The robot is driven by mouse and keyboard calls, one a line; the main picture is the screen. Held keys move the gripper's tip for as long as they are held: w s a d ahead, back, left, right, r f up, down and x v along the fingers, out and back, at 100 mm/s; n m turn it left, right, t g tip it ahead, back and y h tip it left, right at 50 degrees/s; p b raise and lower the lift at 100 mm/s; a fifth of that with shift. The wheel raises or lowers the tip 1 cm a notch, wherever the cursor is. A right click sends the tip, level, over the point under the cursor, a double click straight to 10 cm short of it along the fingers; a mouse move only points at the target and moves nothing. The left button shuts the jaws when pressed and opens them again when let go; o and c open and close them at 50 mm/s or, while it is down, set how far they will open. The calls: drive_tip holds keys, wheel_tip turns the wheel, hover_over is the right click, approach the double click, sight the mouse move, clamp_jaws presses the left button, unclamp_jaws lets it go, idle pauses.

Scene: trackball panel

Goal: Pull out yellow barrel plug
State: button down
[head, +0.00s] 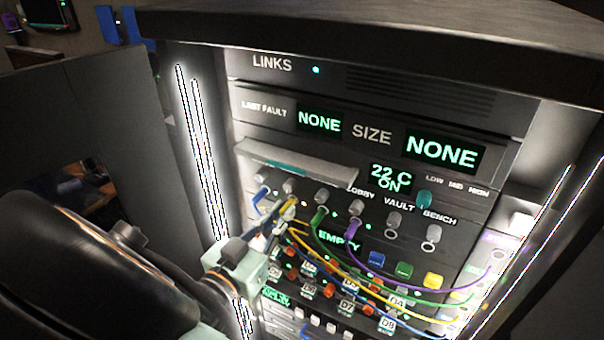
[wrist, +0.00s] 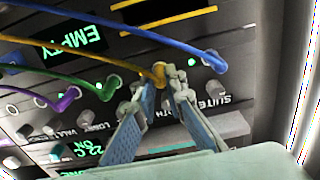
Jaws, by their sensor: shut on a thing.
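The yellow barrel plug (wrist: 159,71) is between the fingertips of my gripper (wrist: 161,84) in the wrist view. The fingers are shut on it. Its yellow cable (wrist: 130,76) runs off to the left. The fingers hide part of the plug and its socket, so I cannot tell how deep it sits. In the head view my gripper (head: 284,214) reaches the row of plugs from the lower left, and the yellow cable (head: 330,260) droops to the lower right.
A blue plug (wrist: 217,66) sits close on one side of my gripper, a green plug (wrist: 109,86) and a purple plug (wrist: 67,97) on the other. Their cables drape across the panel. A handle-like ledge (head: 300,165) juts out above the plug row.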

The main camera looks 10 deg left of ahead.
drive_tip(key=p+v, duration=0.1)
drive_tip(key=v, duration=0.6)
drive_tip(key=shift+p, duration=0.35)
idle(0.5)
idle(0.4)
